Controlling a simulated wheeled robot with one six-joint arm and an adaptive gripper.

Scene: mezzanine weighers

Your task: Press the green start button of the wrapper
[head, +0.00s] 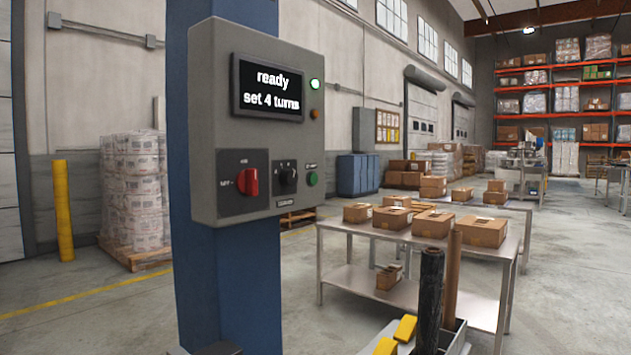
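The wrapper's grey control box (225,120) is fixed to a blue column (235,285) left of centre in the head view. Its display (270,86) reads "ready" and "set 4 turns". The green button (312,179) sits low on the right part of the panel, right of a black selector knob (287,175). A large red rotary switch (250,182) is at the panel's lower left. A green lamp (315,84) is lit beside the display, with a dull orange lamp (315,113) below it. My gripper is not in view.
A metal table (375,287) with several cardboard boxes stands right of the column. A dark roll (429,300) and a brown tube (452,285) stand upright at the bottom, near yellow blocks (404,328). A yellow bollard (63,210) and wrapped pallet stack (132,190) are at left.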

